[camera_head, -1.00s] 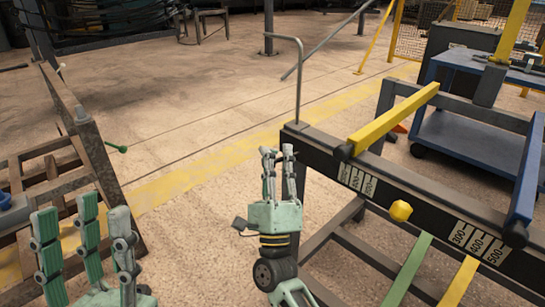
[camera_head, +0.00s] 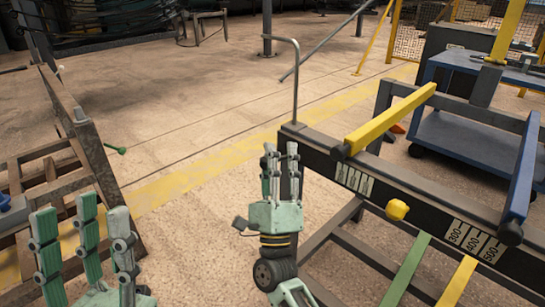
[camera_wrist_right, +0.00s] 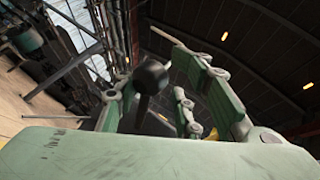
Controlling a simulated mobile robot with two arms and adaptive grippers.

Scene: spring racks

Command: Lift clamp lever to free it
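Black ball-ended knobs show at the near ends of the yellow bar (camera_head: 395,118) and the blue bar (camera_head: 523,175). The knob (camera_head: 341,152) on the yellow bar is at the rack's front rail. A black ball on a tapering stem (camera_wrist_right: 150,77) appears between my fingers in the right wrist view. I cannot tell which knob it is. My right gripper (camera_head: 280,150) points up, left of the yellow bar's knob, with its fingers apart and nothing held. My left gripper (camera_head: 82,212) is open and empty at the lower left.
The dark rack rail (camera_head: 415,205) carries number scales and a yellow knob (camera_head: 397,210). A thin bent metal post (camera_head: 296,85) rises at its left corner. A worn wooden frame (camera_head: 90,150) stands left. A blue cart (camera_head: 470,145) stands behind. Floor between frame and rack is clear.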

